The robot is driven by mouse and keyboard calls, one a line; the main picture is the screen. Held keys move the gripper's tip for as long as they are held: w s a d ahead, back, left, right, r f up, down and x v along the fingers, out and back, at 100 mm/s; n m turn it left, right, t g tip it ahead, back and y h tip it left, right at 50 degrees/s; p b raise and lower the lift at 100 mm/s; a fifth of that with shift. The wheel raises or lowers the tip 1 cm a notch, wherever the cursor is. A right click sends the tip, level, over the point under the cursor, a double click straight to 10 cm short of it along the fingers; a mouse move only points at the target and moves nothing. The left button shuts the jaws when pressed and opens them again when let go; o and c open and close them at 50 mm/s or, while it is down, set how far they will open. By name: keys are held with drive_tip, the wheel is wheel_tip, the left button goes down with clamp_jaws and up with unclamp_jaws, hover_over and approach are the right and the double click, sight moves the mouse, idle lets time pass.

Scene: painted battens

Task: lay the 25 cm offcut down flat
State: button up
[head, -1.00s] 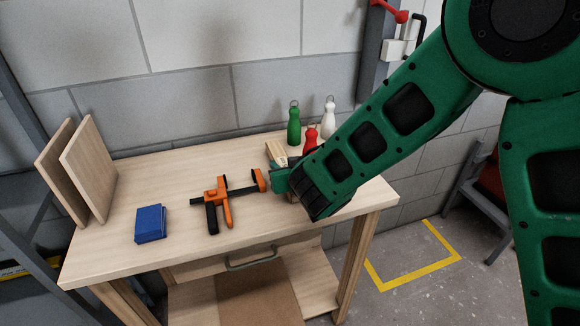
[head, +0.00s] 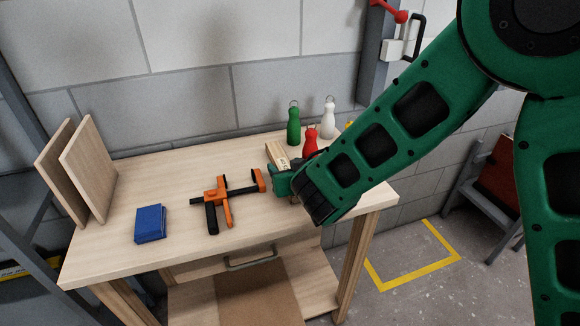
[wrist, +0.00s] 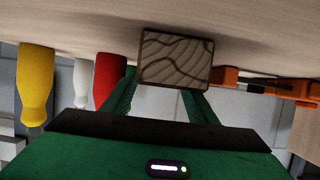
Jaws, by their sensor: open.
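The offcut (head: 277,155) is a pale wooden block lying on the workbench near its back right part, with dark marking near its close end. In the wrist view its end grain (wrist: 175,60) faces the camera, between and beyond the fingers. My gripper (head: 283,180) is open, low over the bench at the near end of the offcut. In the head view my own wrist hides part of the fingers. I cannot tell whether a finger still touches the wood.
Red (head: 310,141), green (head: 293,124) and white (head: 329,118) bottle-shaped things stand behind; a yellow one (wrist: 36,85) shows in the wrist view. An orange clamp (head: 222,200) lies left of the gripper. A blue block (head: 150,223) and upright boards (head: 88,170) stand further left.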

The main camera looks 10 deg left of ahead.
drive_tip(key=v, duration=1)
drive_tip(key=shift+s, duration=0.1)
